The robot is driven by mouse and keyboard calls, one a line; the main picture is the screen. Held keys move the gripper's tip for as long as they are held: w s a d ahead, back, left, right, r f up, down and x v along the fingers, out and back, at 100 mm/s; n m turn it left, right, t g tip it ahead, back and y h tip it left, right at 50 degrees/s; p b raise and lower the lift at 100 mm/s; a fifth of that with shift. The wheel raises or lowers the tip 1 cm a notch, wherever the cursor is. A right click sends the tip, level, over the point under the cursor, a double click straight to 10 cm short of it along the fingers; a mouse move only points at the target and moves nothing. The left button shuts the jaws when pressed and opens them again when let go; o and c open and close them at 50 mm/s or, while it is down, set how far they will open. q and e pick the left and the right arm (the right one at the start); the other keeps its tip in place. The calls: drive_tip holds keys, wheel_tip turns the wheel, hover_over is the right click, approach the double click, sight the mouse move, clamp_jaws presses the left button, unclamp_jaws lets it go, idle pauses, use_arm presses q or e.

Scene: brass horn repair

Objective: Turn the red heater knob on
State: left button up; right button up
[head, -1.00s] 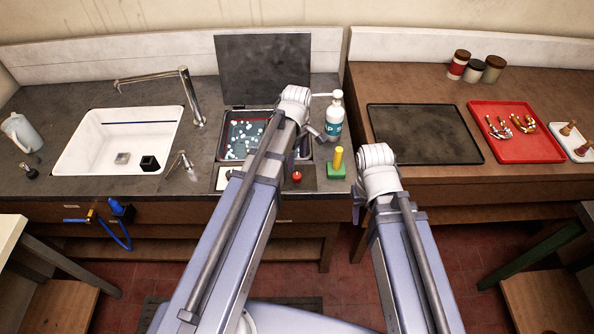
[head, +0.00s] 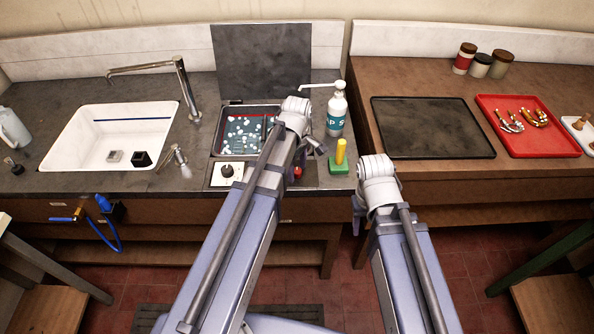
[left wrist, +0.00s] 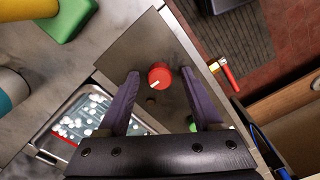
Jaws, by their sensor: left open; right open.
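The red heater knob (head: 298,170) sits on the dark front panel of the basin unit, partly hidden behind my left gripper in the head view. In the left wrist view the red knob (left wrist: 159,75) shows clearly, with a pale pointer mark on its face. My left gripper (left wrist: 154,80) is open, with one dark finger on each side of the knob. I see gaps between fingers and knob; how high the fingertips are above the panel is hard to tell. My right gripper (head: 358,215) is open and empty, hanging in front of the counter edge.
A basin (head: 240,130) with white floating balls and a raised dark lid (head: 262,62) lies behind the knob.

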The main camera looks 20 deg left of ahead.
use_arm(q)
clamp_jaws()
idle(0.4)
drive_tip(key=shift+m, duration=0.3)
drive_tip(key=m, duration=0.3)
drive_tip(key=shift+m, duration=0.4)
drive_tip(key=m, duration=0.8)
drive_tip(key=shift+m, duration=2.7)
